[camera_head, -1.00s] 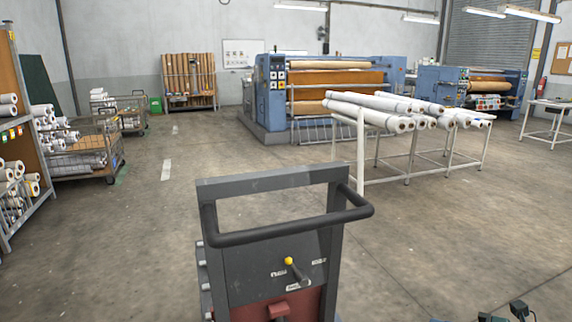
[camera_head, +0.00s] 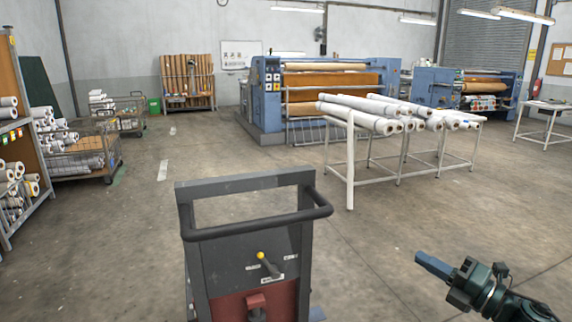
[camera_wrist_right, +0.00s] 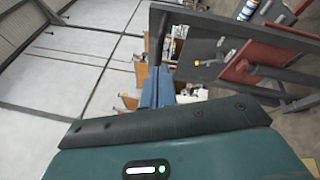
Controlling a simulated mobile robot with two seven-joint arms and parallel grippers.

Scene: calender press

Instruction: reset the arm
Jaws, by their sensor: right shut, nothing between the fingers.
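My right gripper (camera_head: 424,260) is at the lower right of the head view, shut and empty, its blue fingers pointing left. It is right of the dark grey upright frame (camera_head: 245,182) and apart from it. In the right wrist view the gripper's blue fingers (camera_wrist_right: 157,88) point up the picture and lie together. The frame has a curved black handle bar and a panel with a yellow-knobbed lever (camera_head: 265,262) and a red part (camera_head: 258,303) below. The frame also shows in the wrist view (camera_wrist_right: 195,42). My left gripper is not in view.
A white rack table (camera_head: 350,175) with several white rolls stands ahead to the right. Blue roller machines (camera_head: 268,95) stand behind it. A shelf with rolls (camera_head: 12,190) and wire carts (camera_head: 85,165) are at the left. The floor (camera_head: 380,240) right of the frame is clear.

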